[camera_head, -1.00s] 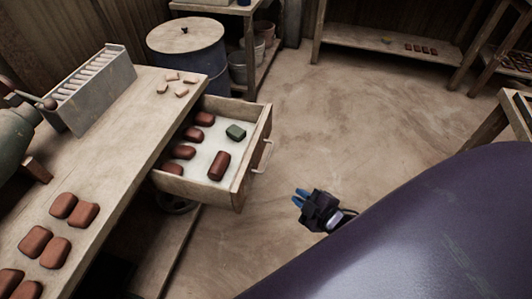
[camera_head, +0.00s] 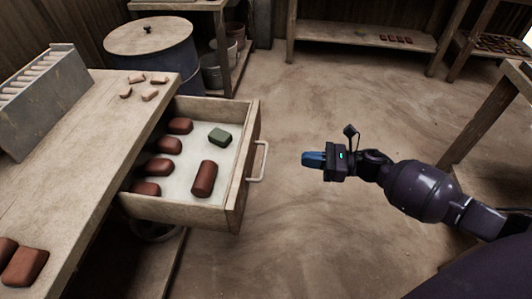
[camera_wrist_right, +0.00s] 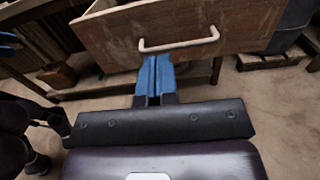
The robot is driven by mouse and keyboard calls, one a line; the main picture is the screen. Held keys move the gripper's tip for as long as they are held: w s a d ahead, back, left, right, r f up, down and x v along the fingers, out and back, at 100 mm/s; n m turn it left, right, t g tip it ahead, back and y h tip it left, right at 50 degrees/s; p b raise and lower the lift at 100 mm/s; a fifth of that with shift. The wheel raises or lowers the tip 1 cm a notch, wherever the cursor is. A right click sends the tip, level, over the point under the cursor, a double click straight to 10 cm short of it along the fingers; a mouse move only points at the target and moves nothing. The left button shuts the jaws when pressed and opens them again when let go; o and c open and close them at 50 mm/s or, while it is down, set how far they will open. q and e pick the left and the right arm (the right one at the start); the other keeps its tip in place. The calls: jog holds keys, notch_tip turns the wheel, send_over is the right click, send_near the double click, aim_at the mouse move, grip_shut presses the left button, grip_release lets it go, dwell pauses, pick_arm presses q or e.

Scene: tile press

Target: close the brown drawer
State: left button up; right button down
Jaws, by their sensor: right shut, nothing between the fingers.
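The brown drawer (camera_head: 240,180) is pulled out of the workbench on the left in the head view. Its front carries a pale bar handle (camera_head: 261,162). Inside lie several reddish-brown blocks (camera_head: 204,178) and one green block (camera_head: 220,137). My right gripper (camera_head: 306,159) is to the right of the handle, pointing at the drawer front, with a gap between them. Its blue fingers are together and empty. In the right wrist view the drawer front (camera_wrist_right: 115,37) and handle (camera_wrist_right: 180,46) are just beyond the fingertips (camera_wrist_right: 156,62). My left gripper does not show in the head view.
The workbench top (camera_head: 100,150) holds a grey box of tiles (camera_head: 45,95), small pale pieces (camera_head: 136,78) and brown blocks (camera_head: 25,266). A lidded barrel (camera_head: 150,45) stands behind it. The floor right of the drawer is clear.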

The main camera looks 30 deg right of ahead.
aim_at(248, 153)
jog(key=b+x, duration=0.1)
jog(key=x, duration=1.3)
jog(key=shift+r, duration=0.1)
jog(key=shift+w, duration=0.1)
